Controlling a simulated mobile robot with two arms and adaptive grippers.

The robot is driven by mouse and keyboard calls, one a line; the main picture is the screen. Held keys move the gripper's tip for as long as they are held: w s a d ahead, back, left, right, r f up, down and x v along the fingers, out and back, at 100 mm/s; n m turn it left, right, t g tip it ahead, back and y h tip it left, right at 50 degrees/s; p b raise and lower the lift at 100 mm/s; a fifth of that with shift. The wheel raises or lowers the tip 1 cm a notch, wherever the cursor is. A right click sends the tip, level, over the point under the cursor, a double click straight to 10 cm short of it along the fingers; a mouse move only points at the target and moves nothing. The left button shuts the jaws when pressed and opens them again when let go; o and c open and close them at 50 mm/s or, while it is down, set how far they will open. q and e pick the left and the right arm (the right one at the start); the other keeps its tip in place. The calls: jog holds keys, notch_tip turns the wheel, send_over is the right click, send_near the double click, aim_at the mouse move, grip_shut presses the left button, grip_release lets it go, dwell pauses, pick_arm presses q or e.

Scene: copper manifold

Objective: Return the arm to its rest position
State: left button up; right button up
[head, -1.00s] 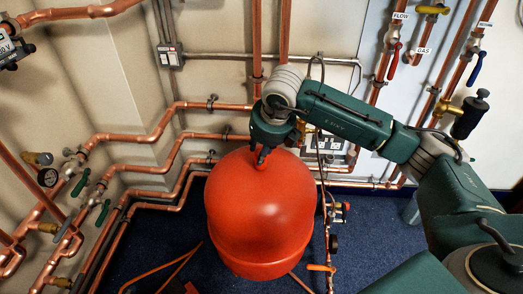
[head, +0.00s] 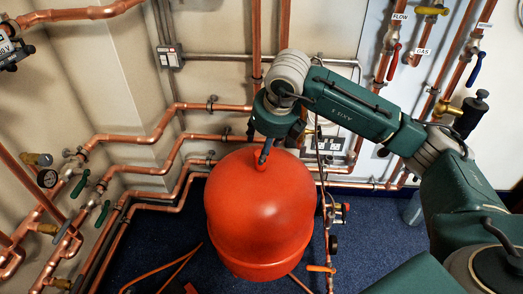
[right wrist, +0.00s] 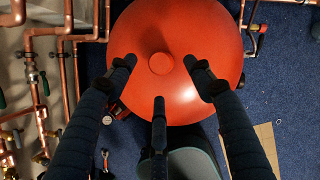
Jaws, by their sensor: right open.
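My right arm reaches in from the right in the head view. My right gripper (head: 266,150) points down above the top of the red tank (head: 258,215). In the right wrist view its three dark fingers (right wrist: 160,78) are spread apart with nothing between them. The tank's round top cap (right wrist: 161,63) shows beyond the fingertips. From these views I cannot tell the exact gap between the fingers and the tank. My left gripper is not in view.
Copper pipes (head: 180,107) run along the left and back walls. Valves with red (head: 395,60) and blue handles (head: 475,68) hang at the upper right.

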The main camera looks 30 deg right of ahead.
jog(key=v, duration=0.8)
jog(key=shift+f, duration=0.1)
